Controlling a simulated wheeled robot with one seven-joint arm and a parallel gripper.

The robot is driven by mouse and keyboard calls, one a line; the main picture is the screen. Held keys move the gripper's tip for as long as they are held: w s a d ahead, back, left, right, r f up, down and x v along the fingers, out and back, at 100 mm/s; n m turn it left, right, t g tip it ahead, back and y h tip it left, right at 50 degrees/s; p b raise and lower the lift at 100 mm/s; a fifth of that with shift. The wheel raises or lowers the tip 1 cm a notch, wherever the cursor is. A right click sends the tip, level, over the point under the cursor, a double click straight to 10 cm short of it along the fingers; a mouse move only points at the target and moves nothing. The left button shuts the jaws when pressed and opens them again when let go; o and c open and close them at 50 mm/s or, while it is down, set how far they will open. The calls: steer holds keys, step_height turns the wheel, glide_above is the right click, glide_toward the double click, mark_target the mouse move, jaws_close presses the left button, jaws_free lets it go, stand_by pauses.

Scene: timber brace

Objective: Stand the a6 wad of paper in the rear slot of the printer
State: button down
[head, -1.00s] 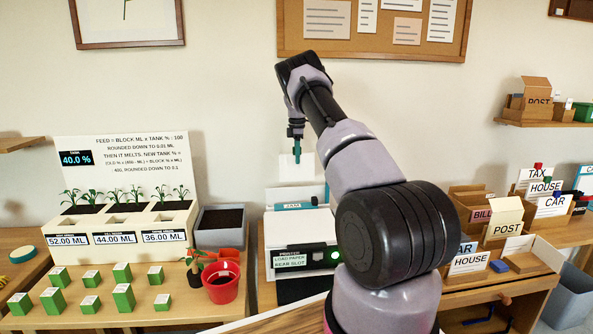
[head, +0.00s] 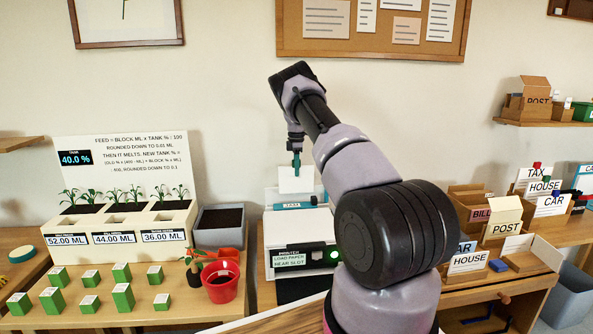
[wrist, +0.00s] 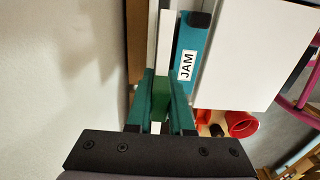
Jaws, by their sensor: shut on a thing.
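My gripper (head: 296,163) is shut on the white wad of paper (head: 296,181), holding it upright by its top edge. In the wrist view the gripper (wrist: 160,105) has teal fingers closed around a green piece, and the wad appears as a thin white strip (wrist: 164,35). The white printer (head: 300,232) stands below, with a green light and a label about loading paper in the rear slot. A teal bar marked JAM (head: 294,204) lies across its top, in front of the wad. The rear slot and the wad's lower edge are hidden; I cannot tell whether the wad is in the slot.
The wall is close behind the printer. To the left are a grey bin (head: 220,222), a red pot (head: 221,284) and a planter (head: 122,230) with several green blocks before it. Card boxes (head: 482,212) stand to the right.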

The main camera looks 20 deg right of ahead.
steer(key=shift+d, duration=0.1)
steer(key=shift+f, duration=2.35)
steer(key=shift+f, duration=0.1)
steer(key=shift+f, duration=0.45)
steer(key=shift+h, duration=0.4)
steer(key=c, duration=1.2)
jaws_free()
steer(key=shift+c, duration=0.2)
steer(key=o, duration=0.9)
steer(key=shift+o, duration=0.2)
